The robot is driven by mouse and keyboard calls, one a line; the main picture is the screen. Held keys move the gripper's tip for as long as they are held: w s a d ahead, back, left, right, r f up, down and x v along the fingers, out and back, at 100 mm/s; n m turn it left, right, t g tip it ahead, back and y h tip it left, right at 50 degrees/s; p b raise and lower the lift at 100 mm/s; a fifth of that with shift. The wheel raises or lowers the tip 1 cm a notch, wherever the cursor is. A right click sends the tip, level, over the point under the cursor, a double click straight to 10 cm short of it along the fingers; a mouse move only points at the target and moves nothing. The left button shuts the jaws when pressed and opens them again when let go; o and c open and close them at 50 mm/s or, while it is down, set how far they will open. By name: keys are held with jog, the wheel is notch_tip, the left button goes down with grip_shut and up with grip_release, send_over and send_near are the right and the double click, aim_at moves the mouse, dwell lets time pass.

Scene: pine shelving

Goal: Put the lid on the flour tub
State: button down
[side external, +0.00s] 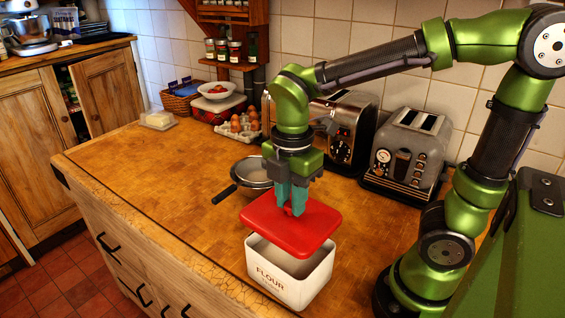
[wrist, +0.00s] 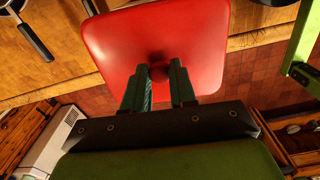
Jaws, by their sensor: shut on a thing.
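The flour tub (side external: 283,284) is a white square tub marked FLOUR, standing upright and open on the wooden counter. The red lid (side external: 318,224) is held above the tub, tilted and turned relative to the rim, with a gap showing at the front left. My gripper (side external: 292,208) points down and is shut on the lid's knob. The tub is hidden behind the lid in the wrist view.
A strainer with a black handle (side external: 225,193) lies behind and left of the tub. Two toasters (side external: 408,155) stand along the wall. An egg tray (side external: 237,128) and a butter dish (side external: 158,120) are farther back. The counter's left part is clear.

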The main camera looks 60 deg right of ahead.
aim_at(290, 222)
jog(key=shift+f, duration=3.05)
jog(key=shift+f, duration=0.8)
dwell(0.4)
jog(key=shift+c, duration=1.8)
grip_release()
jog(key=shift+r, duration=3.55)
grip_shut()
